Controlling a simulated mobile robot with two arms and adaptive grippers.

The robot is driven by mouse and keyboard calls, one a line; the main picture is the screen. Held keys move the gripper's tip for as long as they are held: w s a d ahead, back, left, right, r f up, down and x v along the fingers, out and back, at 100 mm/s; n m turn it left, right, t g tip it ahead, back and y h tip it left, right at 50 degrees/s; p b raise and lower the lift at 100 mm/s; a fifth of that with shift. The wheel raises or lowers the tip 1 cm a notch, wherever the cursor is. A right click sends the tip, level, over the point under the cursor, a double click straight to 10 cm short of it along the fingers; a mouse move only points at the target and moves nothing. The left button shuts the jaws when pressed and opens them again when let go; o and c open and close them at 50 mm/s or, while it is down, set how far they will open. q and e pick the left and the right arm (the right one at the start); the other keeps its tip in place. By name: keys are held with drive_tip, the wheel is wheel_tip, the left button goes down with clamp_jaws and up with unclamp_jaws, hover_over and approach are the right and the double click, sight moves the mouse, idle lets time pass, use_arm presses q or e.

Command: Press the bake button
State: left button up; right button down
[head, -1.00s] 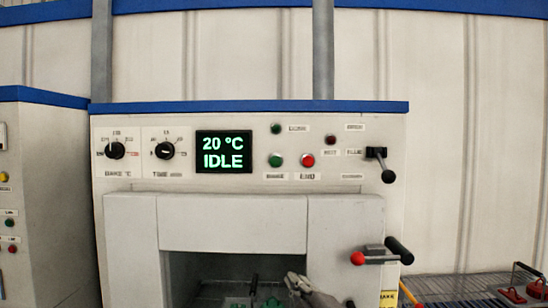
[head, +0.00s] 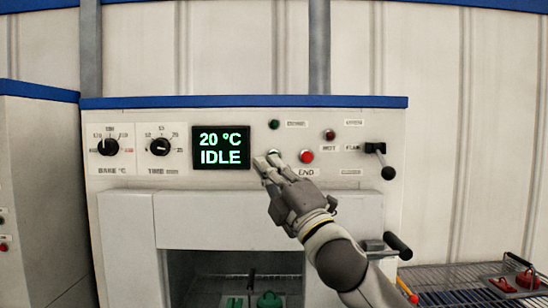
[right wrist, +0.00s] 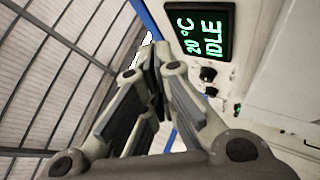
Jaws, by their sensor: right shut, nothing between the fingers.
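The oven's control panel (head: 230,175) faces me in the head view. The green bake button (head: 273,153) is right of the display and left of the red END button (head: 306,156). My right gripper (head: 267,161) is shut and empty, with its fingertips over the button's lower part and its label. I cannot tell whether they touch it. The closed fingertips (right wrist: 153,72) also show in the right wrist view, where the bake button cannot be made out. My left gripper is not in view.
The display (head: 221,147) reads 20 °C IDLE. Two black knobs (head: 160,147) sit left of it. A black lever (head: 381,160) sticks out at the panel's right, and a door handle (head: 398,246) is below. A wire rack (head: 450,277) stands at lower right.

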drive_tip(key=shift+w, duration=0.1)
drive_tip(key=shift+w, duration=4.3)
drive_tip(key=shift+w+p, duration=0.15)
drive_tip(key=shift+p, duration=0.15)
drive_tip(key=shift+w, duration=0.3)
